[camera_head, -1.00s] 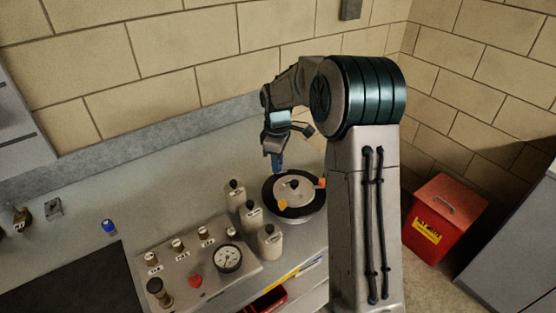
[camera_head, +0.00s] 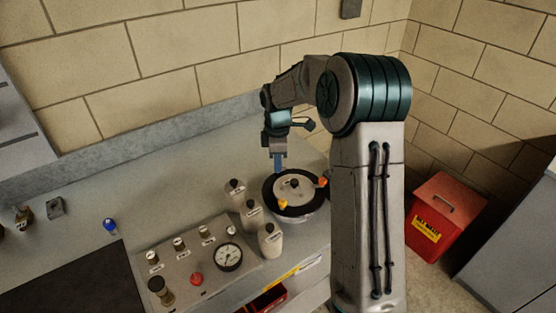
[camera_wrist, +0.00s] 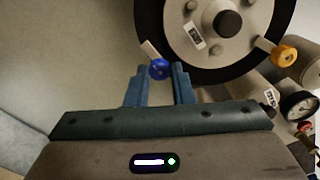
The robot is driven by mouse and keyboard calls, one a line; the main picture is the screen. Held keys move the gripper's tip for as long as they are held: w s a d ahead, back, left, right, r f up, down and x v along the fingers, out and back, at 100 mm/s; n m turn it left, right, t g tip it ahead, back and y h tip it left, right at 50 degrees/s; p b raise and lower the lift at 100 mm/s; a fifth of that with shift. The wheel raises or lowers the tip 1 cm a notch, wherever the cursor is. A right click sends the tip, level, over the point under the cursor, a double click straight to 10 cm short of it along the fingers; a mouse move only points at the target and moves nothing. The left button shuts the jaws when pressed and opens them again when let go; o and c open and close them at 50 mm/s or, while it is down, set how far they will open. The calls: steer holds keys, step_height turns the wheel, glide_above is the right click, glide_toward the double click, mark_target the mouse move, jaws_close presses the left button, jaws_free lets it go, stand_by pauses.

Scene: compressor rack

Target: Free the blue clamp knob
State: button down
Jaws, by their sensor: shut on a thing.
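The blue clamp knob (camera_wrist: 159,69) shows in the wrist view at the rim of a round vessel with a pale lid (camera_wrist: 187,30) and black ring. My gripper (camera_wrist: 164,76) has its two blue fingers on either side of the knob, shut on it. In the head view my gripper (camera_head: 278,166) points down at the far left rim of the vessel (camera_head: 295,208), and the blue knob is hidden there by the fingers. An orange knob (camera_wrist: 285,55) sits on the right of the rim in the wrist view. A yellow knob (camera_head: 282,204) sits at the front rim.
Several pale bottles (camera_head: 252,214) stand left of the vessel. A control panel with a gauge (camera_head: 228,257) lies in front of them. A small blue-topped item (camera_head: 109,226) stands on the bench at left. A red bin (camera_head: 444,218) stands on the floor at right. The back bench is clear.

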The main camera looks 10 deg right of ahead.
steer(key=shift+d+r, duration=0.1)
steer(key=c, duration=1.3)
jaws_free()
steer(key=shift+o, duration=0.2)
step_height(320, 180, up, 14)
steer(key=shift+b, duration=0.35)
steer(key=s+f+m+t, duration=0.1)
steer(key=s+f+m, duration=0.1)
steer(key=s+m, duration=0.6)
steer(key=s+f+m+t, duration=0.2)
steer(key=s+m, duration=0.6)
steer(key=s, duration=1.4)
steer(key=shift+s+d+f, duration=0.15)
steer(key=shift+d+f, duration=0.1)
steer(key=shift+f, duration=0.1)
